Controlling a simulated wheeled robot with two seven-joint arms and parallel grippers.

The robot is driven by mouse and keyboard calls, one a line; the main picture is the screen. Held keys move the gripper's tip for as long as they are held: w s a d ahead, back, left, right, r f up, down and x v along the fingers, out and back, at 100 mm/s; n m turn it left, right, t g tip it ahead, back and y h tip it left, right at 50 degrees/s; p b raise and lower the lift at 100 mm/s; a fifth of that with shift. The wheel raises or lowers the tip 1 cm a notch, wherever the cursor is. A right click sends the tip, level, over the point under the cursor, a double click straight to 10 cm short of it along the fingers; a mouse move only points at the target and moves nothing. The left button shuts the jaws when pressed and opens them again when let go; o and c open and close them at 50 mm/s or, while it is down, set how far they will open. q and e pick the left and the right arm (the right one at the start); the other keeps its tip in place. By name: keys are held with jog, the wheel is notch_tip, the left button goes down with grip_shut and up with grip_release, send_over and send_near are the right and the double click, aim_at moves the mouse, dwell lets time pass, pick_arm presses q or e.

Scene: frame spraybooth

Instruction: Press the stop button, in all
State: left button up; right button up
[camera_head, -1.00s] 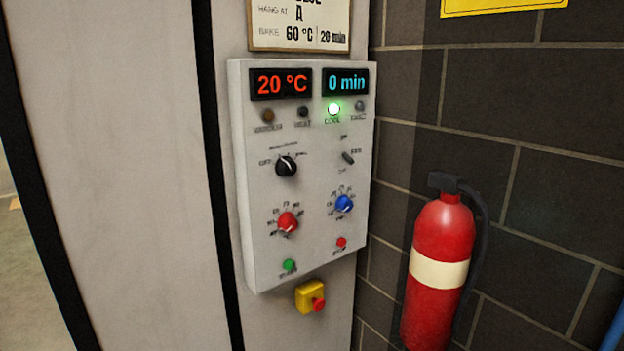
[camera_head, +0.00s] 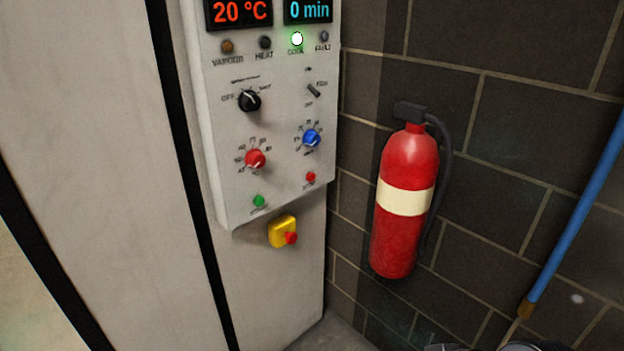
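The light grey control panel (camera_head: 221,140) is on the booth wall at centre-left. A small red button (camera_head: 311,177) sits at its lower right, with a label under it too small to read for certain. A green button (camera_head: 259,201) is at its lower left. Below the panel is a yellow box (camera_head: 279,230) with a red mushroom button (camera_head: 291,238). Neither gripper shows clearly; a sliver of dark and grey parts at the bottom right edge may be mine. Nothing touches the panel.
The panel also has a red knob (camera_head: 255,159), a blue knob (camera_head: 311,138), a black selector (camera_head: 249,100) and a lit green lamp (camera_head: 297,39). A red fire extinguisher (camera_head: 403,202) hangs to the right on the brick wall. A blue pole (camera_head: 578,215) leans farther right.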

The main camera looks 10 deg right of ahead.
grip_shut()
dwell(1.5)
